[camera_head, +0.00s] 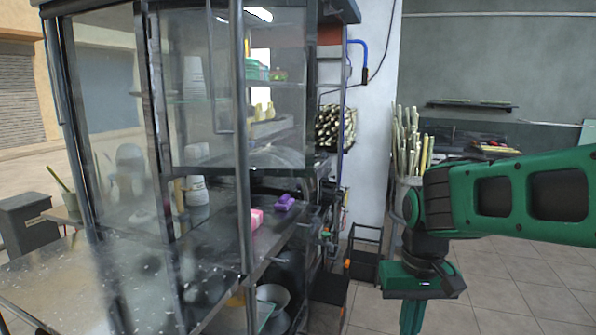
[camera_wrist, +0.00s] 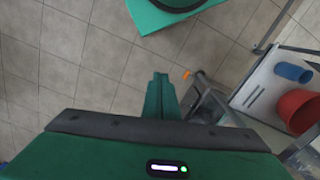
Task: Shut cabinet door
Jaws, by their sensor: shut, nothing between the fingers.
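The cabinet (camera_head: 243,200) stands at the left in the head view, with dark metal posts and clear glass panes. A glass pane (camera_head: 200,120) with a thin dark frame hangs across its upper front. Through the reflections I cannot tell which pane is the door or how far it stands open. My gripper (camera_head: 411,318) hangs pointing down at the right, well apart from the cabinet, its tips cut off by the bottom edge. In the wrist view its green fingers (camera_wrist: 160,92) are together with nothing between them. The cabinet door is not recognizable there.
Pink (camera_head: 257,218) and purple (camera_head: 284,202) items lie on the cabinet's counter. A holder of cane stalks (camera_head: 408,150) stands behind my arm. A black crate-like frame (camera_head: 362,262) is on the floor. In the wrist view, a blue cup (camera_wrist: 292,72) and red container (camera_wrist: 300,110) are at right. Tiled floor is clear at right.

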